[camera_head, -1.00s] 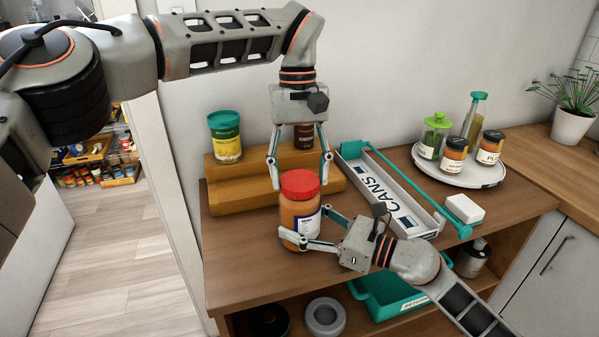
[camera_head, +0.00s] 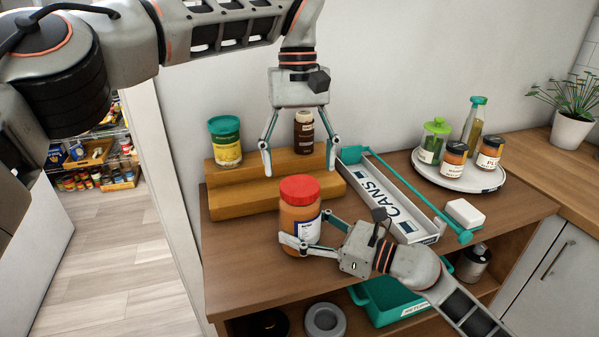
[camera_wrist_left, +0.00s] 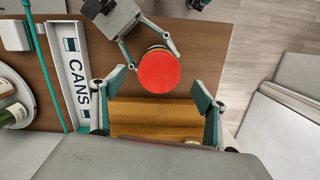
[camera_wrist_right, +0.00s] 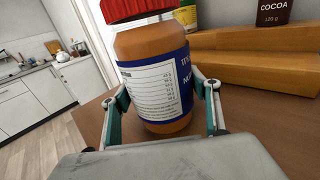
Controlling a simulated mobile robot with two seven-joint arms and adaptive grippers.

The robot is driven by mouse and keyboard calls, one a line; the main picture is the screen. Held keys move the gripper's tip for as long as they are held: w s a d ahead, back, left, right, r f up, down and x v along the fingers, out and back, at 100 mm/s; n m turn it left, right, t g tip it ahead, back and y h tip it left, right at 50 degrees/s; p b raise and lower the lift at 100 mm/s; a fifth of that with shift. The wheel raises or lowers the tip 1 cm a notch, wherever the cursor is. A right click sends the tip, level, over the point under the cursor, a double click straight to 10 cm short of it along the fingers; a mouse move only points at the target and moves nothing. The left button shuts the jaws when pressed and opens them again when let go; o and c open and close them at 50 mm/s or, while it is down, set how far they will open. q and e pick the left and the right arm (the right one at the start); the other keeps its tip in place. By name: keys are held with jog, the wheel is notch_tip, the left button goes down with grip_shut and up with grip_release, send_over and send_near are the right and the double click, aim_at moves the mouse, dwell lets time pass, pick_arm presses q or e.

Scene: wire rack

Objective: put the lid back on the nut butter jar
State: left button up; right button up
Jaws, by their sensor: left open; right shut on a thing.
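The nut butter jar (camera_head: 299,222), brown with a white and blue label, stands upright on the wooden counter. Its red lid (camera_head: 299,188) sits on its top; it also shows from above in the left wrist view (camera_wrist_left: 159,70). In the right wrist view the lid (camera_wrist_right: 138,8) looks level on the jar (camera_wrist_right: 155,75); whether it is screwed tight I cannot tell. My right gripper (camera_head: 306,245) is shut around the jar's lower body. My left gripper (camera_head: 300,170) is open and empty, above and behind the jar, clear of the lid.
A stepped wooden riser (camera_head: 240,195) behind the jar holds a green-lidded yellow jar (camera_head: 226,145) and a brown cocoa bottle (camera_head: 304,135). A CANS tray (camera_head: 390,205) lies to the right. A round turntable (camera_head: 455,178) with jars and a white block (camera_head: 465,212) are farther right. The counter's front left is clear.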

pick_arm(q)
jog(key=shift+r, duration=0.3)
jog(key=shift+c, duration=0.3)
